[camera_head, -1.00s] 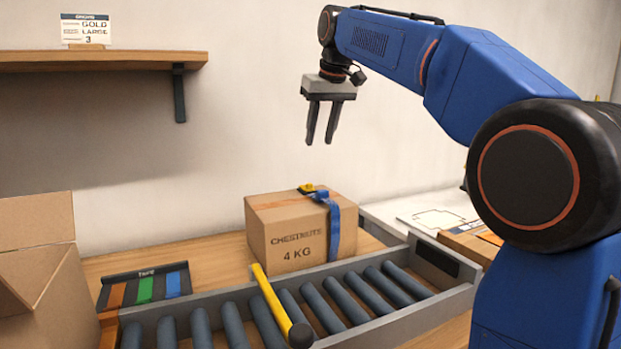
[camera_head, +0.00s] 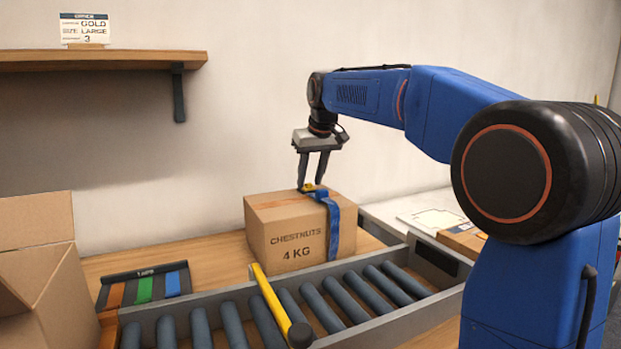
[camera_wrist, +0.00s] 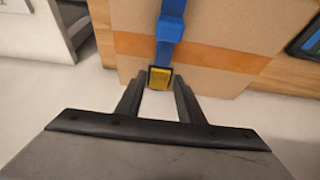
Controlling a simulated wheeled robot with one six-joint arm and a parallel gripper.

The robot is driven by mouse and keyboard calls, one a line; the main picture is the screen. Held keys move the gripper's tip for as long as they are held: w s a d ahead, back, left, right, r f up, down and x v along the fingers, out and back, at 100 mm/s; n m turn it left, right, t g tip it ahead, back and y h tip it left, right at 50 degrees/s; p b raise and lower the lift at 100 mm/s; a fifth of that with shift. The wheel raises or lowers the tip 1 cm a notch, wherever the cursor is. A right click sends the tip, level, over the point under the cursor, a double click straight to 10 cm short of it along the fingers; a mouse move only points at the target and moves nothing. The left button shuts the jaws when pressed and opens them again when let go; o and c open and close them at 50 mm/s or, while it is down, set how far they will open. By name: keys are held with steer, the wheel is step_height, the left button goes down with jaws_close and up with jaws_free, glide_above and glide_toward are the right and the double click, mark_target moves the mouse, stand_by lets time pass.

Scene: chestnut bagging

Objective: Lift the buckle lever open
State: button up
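A closed cardboard box (camera_head: 285,236) marked "CHESTNUTS 4 KG" stands on the wooden table behind the conveyor. A blue strap (camera_head: 334,228) runs over its top and down its front right. A yellow buckle lever (camera_head: 309,187) sits on top of the box at the strap's end; the wrist view shows it as a yellow square (camera_wrist: 160,77) in a dark frame. My gripper (camera_head: 310,187) is just above the box top, its fingers apart on either side of the buckle. In the wrist view the fingertips (camera_wrist: 158,82) reach its near edge; contact cannot be told.
A roller conveyor (camera_head: 400,324) with a yellow bar (camera_head: 270,300) across it runs in front of the box. An open carton (camera_head: 40,270) is at left, beside a panel of coloured strips (camera_head: 144,284). A shelf (camera_head: 100,61) hangs at upper left.

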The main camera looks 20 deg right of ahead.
jaws_close()
steer(key=shift+w, duration=0.1)
steer(key=shift+w+a+r+g+h, duration=0.15)
steer(key=shift+w+r+g, duration=0.25)
steer(key=shift+g, duration=0.6)
steer(key=shift+w+a+r+g+h, duration=0.15)
steer(key=shift+w+g, duration=0.3)
steer(key=shift+g, duration=0.55)
steer(key=shift+w+r+g+h, duration=0.2)
steer(key=shift+w+r+g, duration=0.2)
steer(key=shift+g, duration=0.6)
steer(key=shift+w, duration=0.1)
jaws_free()
